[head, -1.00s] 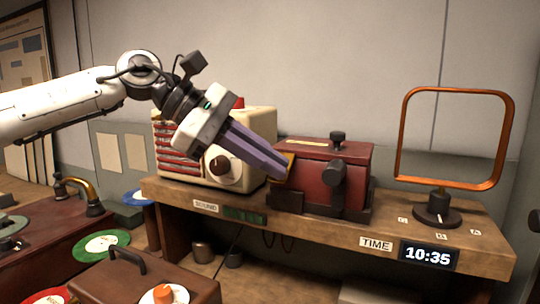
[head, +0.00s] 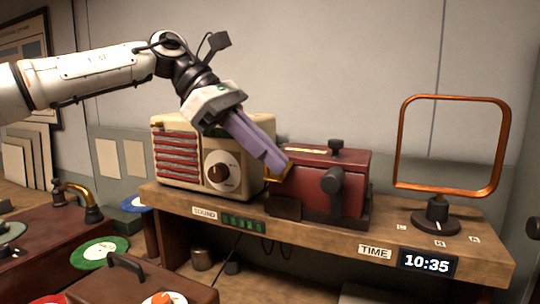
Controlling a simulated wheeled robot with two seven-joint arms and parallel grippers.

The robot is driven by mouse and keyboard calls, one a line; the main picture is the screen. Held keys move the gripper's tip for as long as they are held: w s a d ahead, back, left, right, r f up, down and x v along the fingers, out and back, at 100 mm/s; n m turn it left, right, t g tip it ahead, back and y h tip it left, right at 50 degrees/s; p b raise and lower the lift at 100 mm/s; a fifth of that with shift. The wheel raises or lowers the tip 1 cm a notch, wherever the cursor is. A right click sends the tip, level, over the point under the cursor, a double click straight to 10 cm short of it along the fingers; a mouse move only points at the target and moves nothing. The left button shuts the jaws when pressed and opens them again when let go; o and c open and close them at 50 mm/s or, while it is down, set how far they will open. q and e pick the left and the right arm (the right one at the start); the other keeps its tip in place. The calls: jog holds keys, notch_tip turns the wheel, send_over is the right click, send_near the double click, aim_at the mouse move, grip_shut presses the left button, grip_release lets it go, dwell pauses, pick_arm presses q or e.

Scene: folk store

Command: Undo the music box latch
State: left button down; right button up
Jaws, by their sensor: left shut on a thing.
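The music box (head: 310,178) is a dark red box with a black knob on its lid and a dark crank (head: 331,180) on its front. It stands on the wooden shelf, right of the radio. My left gripper (head: 278,170) comes in from the upper left, its purple fingers angled down to the box's left side. They are shut on a small yellow latch piece (head: 289,173) at the box's left edge. The fingertips partly hide the latch, so I cannot tell if it is fastened. The lid looks closed. My right gripper is not in view.
A cream radio (head: 180,160) with red slats and a round dial stands left of the box. An orange loop antenna (head: 399,140) stands at the right. The wooden shelf (head: 300,236) carries SOUND and TIME labels and a 10:35 display (head: 429,262). Records and a brown case (head: 130,280) are in front.

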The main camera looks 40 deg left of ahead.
pick_arm(q)
jog(key=c, duration=1.9)
grip_release()
jog(key=v, duration=1)
jog(key=shift+s+a, duration=0.15)
jog(key=shift+s, duration=0.05)
